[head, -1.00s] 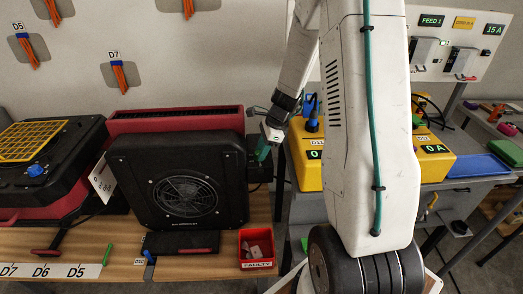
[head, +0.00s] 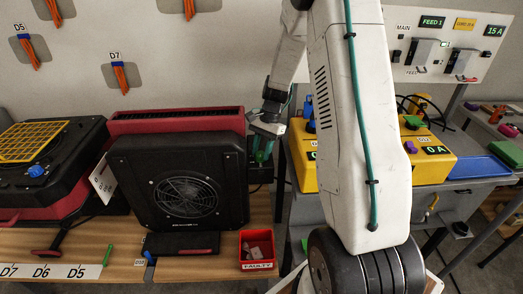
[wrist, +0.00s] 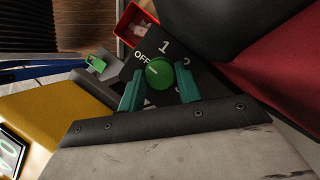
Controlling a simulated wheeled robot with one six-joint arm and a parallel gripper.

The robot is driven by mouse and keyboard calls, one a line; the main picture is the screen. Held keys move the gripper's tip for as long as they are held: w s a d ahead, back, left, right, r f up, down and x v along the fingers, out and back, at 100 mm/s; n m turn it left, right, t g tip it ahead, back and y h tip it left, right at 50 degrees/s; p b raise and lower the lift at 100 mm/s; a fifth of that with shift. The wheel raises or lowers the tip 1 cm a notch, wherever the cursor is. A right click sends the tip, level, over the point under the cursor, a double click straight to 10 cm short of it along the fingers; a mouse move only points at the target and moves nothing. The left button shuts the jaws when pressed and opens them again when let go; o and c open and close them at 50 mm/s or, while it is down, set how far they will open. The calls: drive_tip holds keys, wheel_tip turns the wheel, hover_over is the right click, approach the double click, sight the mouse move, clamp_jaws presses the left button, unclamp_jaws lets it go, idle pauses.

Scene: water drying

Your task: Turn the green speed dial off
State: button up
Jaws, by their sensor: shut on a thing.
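The green speed dial (wrist: 160,73) is a round knob on a dark panel (wrist: 140,68) marked OFF and 1, with other marks partly hidden to its right. The panel is on the side of the black fan unit (head: 188,190). My gripper (wrist: 159,88) has its two teal fingers on either side of the dial, closed on it. A pale pointer line shows on the dial, but its exact setting is hard to tell. In the head view my gripper (head: 262,152) is at the fan unit's right side, and the dial is not clearly distinguishable there.
A red FAULTY bin (head: 257,248) stands on the wooden bench (head: 205,262) below the gripper. Yellow boxes (head: 302,170) stand close on the right. A red unit (head: 180,121) is behind the fan.

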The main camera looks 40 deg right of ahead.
drive_tip(key=shift+w, duration=0.1)
idle(0.5)
drive_tip(key=o, duration=1)
drive_tip(key=shift+c, duration=0.2)
drive_tip(key=v, duration=0.7)
drive_tip(key=shift+r, duration=0.35)
drive_tip(key=shift+w+d+n, duration=0.1)
drive_tip(key=shift+d+n, duration=0.05)
drive_tip(key=shift+n, duration=0.25)
drive_tip(key=s+a+r+n+t+h, duration=0.1)
drive_tip(key=s+a+r+n, duration=0.3)
drive_tip(key=s, duration=0.5)
drive_tip(key=s+a+r+n+h, duration=0.1)
drive_tip(key=s+a+r+n, duration=0.4)
drive_tip(key=s+a+r, duration=0.2)
drive_tip(key=s+a+r+n+t+h, duration=0.1)
drive_tip(key=s+a+r+n+h, duration=0.1)
drive_tip(key=s+a+r+n, duration=0.3)
drive_tip(key=s+a, duration=0.4)
drive_tip(key=s, duration=0.4)
drive_tip(key=shift+a+r+t, duration=0.2)
drive_tip(key=shift+r+t, duration=0.1)
drive_tip(key=shift+r, duration=0.05)
